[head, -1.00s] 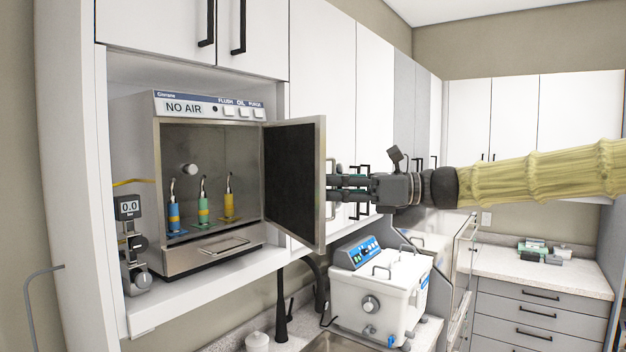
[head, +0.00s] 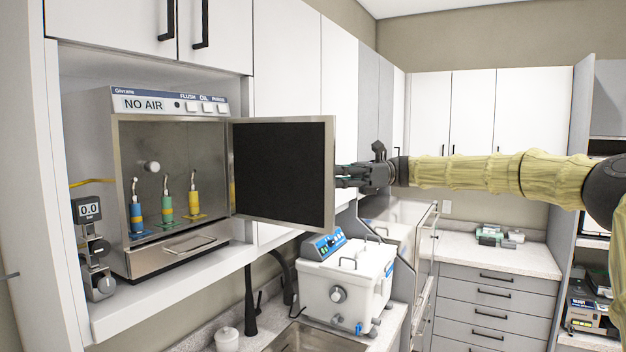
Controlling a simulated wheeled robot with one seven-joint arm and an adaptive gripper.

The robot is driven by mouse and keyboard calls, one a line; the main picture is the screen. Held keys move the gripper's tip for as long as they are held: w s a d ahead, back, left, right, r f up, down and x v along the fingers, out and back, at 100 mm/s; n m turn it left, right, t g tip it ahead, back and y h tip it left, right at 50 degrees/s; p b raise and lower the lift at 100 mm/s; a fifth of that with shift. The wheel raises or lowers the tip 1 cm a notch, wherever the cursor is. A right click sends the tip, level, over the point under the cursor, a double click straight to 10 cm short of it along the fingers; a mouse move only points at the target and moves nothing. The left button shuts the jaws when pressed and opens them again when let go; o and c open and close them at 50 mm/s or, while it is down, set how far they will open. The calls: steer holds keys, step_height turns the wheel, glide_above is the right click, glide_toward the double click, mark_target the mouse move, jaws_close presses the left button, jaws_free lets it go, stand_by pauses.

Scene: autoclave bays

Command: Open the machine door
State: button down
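The machine (head: 165,253) is a steel cabinet labelled NO AIR on a shelf at the left. Its door (head: 282,172) stands wide open, swung out to the right, with its dark inner face toward me. Several coloured handpieces (head: 166,208) stand inside. My gripper (head: 345,177) is at the door's free right edge, reaching in from the right. Its fingertips are partly hidden behind the door edge, so I cannot tell whether they grip it or only touch it.
A white tabletop unit (head: 345,285) stands on the counter below the door, beside a sink (head: 312,338). A small gauge device (head: 92,250) is left of the machine. White cupboards (head: 290,60) hang behind. Grey drawers (head: 495,300) are at the right.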

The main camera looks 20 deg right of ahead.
stand_by(0.4)
steer(key=c, duration=1.9)
jaws_free()
steer(key=shift+d, duration=0.15)
steer(key=w+d, duration=0.1)
steer(key=d, duration=1.1)
steer(key=shift+w, duration=0.35)
